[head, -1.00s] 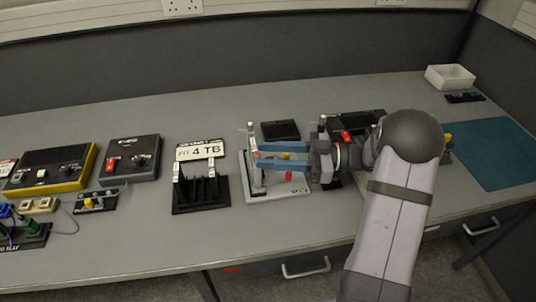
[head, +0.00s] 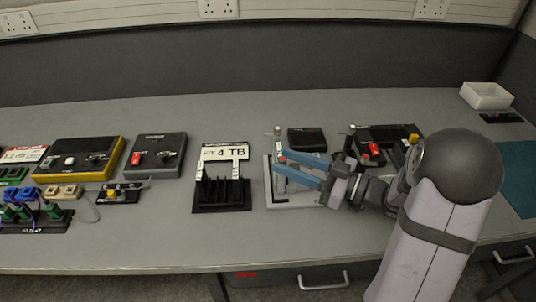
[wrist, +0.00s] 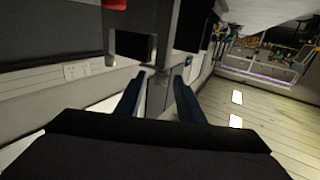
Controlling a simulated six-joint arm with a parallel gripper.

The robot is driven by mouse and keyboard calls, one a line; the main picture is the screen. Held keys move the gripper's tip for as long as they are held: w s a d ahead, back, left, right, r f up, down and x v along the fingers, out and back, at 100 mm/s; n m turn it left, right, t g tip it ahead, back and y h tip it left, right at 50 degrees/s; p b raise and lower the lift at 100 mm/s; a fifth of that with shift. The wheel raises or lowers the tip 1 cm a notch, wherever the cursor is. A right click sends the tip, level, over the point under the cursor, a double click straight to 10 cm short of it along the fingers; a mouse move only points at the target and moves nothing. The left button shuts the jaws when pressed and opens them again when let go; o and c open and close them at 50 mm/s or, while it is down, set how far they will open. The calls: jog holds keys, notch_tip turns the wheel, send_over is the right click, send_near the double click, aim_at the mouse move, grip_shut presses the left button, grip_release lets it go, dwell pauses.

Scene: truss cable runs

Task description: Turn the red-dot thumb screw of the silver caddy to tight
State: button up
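The silver caddy (head: 283,201) is a pale grey tray on the bench, right of the black rack. An upright post with a pale top (head: 277,132) stands at its back left. A small red spot (head: 281,158) shows beside the post, at my fingertips; I cannot tell whether they touch it. My gripper (head: 279,161) reaches in from the right over the caddy. Its two blue fingers are apart and slant down to the right. The wrist view shows the fingers apart too (wrist: 159,76), with no clearly held object. The gripper hides much of the caddy's right side.
A black rack with a "4 TB" sign (head: 221,194) stands left of the caddy. A flat black box (head: 307,139) lies behind it. A unit with a red part (head: 374,150) stands right. A white bin (head: 486,96) is far right. Bench front is clear.

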jog(key=x, duration=0.6)
jog(key=shift+p, duration=0.3)
grip_shut()
